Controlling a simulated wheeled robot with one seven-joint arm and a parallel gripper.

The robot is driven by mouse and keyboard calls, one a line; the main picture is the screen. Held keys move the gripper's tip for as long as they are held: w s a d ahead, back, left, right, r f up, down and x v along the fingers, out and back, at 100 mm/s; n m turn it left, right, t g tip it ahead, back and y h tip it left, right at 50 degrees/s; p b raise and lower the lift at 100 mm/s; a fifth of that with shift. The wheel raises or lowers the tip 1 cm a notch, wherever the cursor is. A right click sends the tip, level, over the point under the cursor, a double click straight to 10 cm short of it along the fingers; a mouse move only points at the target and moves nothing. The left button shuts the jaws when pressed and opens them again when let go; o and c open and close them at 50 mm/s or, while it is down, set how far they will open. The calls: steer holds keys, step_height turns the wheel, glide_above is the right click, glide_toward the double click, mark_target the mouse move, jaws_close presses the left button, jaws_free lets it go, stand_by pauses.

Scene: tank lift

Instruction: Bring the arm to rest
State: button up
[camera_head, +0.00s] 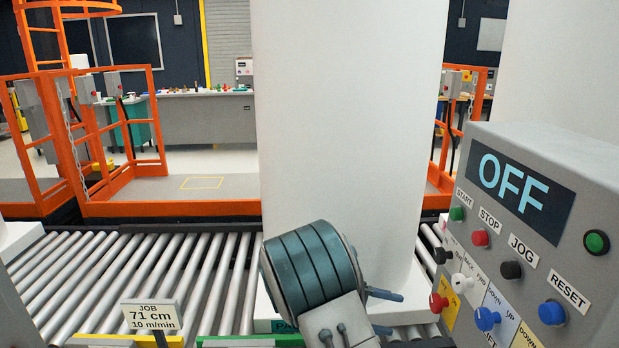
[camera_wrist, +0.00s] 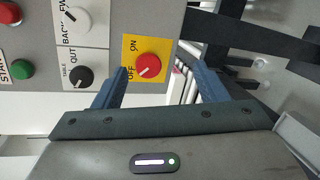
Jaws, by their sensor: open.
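My gripper (camera_head: 396,314) is in the lower middle of the head view, at the end of my grey and teal arm (camera_head: 312,268). Its two blue fingers are apart with nothing between them. The fingertips point right, toward the grey control panel (camera_head: 600,215), and stop short of its red knob (camera_head: 437,303). In the wrist view my gripper (camera_wrist: 161,72) is open. The red knob (camera_wrist: 148,66), on a yellow ON/OFF plate, appears between the fingers, beyond the tips. The panel's display (camera_head: 515,187) reads OFF.
Beside the knob are a white knob (camera_head: 461,283), a blue knob (camera_head: 487,318) and several push buttons. A roller conveyor (camera_head: 140,270) lies left and below, with a "71 cm" job sign (camera_head: 151,316). A large white column (camera_head: 350,110) and orange railings (camera_head: 130,208) stand behind.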

steer(key=s+a+r+m+t+y+p, duration=0.1)
steer(key=s+r+t+y+p, duration=0.1)
steer(key=s+r+y, duration=0.5)
steer(key=s+a+r+m+t+y+p, duration=0.1)
steer(key=s+r+y+p, duration=0.4)
steer(key=s, duration=0.9)
steer(key=shift+a+r+m+t+y, duration=0.3)
steer(key=shift+a+r+t+y, duration=0.35)
steer(key=shift+r+y, duration=1.1)
